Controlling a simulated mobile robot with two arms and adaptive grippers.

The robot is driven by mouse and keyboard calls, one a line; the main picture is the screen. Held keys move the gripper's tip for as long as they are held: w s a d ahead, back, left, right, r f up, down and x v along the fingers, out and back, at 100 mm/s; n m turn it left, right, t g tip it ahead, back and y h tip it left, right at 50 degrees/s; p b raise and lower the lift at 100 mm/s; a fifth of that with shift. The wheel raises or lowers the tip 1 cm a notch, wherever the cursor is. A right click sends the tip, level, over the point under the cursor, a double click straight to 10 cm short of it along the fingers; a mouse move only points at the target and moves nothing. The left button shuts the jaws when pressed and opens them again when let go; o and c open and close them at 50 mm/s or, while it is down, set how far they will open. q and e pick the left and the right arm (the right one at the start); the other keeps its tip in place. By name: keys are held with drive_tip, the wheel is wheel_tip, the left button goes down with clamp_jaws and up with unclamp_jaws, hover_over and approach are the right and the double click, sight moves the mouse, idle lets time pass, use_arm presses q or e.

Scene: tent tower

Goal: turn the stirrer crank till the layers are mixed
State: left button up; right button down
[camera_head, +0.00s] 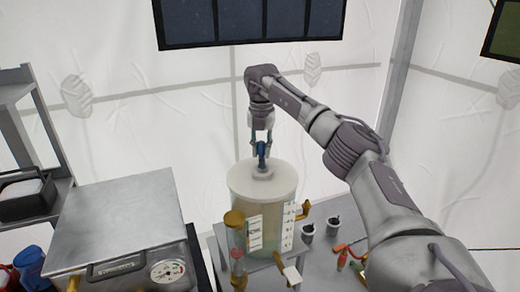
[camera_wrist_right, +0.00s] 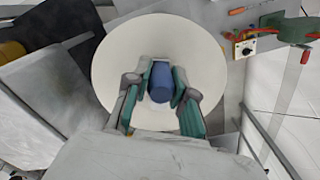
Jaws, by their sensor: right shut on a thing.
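A clear cylindrical tank (camera_head: 240,208) with a pale round lid (camera_head: 278,180) stands on a grey bench. The stirrer crank's blue handle (camera_head: 261,150) stands up above the lid; it also shows in the right wrist view (camera_wrist_right: 160,82). My right gripper (camera_head: 262,142) is above the lid, shut on the blue handle, with one finger on each side of it in the wrist view (camera_wrist_right: 158,90). The liquid in the tank looks pale greenish; its layers are hard to tell apart. My left gripper is not in view.
A metal box with a gauge (camera_head: 168,270) stands left of the tank. Brass fittings (camera_head: 304,209) stick out from the tank's side. Two small cups (camera_head: 334,224) and red-handled tools (camera_head: 343,259) lie to the right. A shelf (camera_head: 28,125) is at far left.

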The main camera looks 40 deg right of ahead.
drive_tip(key=shift+r, duration=0.15)
drive_tip(key=c, duration=1)
unclamp_jaws()
wheel_tip(320, 180, up, 12)
drive_tip(key=shift+f, duration=0.1)
